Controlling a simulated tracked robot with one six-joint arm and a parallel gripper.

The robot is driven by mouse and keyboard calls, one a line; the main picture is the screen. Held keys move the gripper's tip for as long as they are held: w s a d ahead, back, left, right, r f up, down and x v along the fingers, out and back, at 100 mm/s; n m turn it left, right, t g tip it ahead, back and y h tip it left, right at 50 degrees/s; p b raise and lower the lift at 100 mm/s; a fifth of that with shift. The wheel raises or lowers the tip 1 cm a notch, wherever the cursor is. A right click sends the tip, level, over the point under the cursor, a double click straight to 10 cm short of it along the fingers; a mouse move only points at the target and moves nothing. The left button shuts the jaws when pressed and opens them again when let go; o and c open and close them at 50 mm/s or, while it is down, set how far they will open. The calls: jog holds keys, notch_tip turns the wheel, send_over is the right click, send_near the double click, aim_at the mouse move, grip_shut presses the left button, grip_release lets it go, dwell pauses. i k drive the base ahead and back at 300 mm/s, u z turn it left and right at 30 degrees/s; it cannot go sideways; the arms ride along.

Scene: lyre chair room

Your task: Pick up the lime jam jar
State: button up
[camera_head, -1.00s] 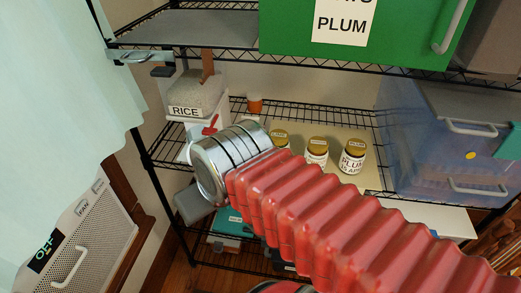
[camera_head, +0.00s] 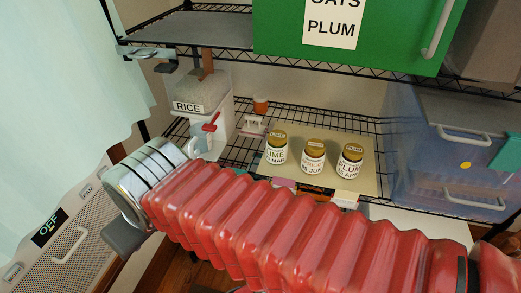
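The lime jam jar (camera_head: 276,152) stands upright on a beige board on the wire shelf. It has a gold lid and a white label reading LIME, and is the leftmost of three jars. My gripper (camera_head: 124,238) is at the lower left, at the end of my red bellows arm, well to the left of and apart from the jars. Only a grey part of it shows; the metal wrist hides the rest, so its opening cannot be seen.
An apricot jar (camera_head: 313,158) and a plum jar (camera_head: 349,162) stand right of the lime jar. A rice container (camera_head: 203,100) with a red-handled scoop is at left. A blue bin (camera_head: 455,150) stands right. A green box (camera_head: 390,40) sits on the shelf above.

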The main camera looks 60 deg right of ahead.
aim_at(277, 144)
jog(key=u, duration=0.35)
jog(key=k, duration=1.25)
jog(key=u, duration=0.45)
jog(key=i, duration=1)
jog(key=z, duration=0.05)
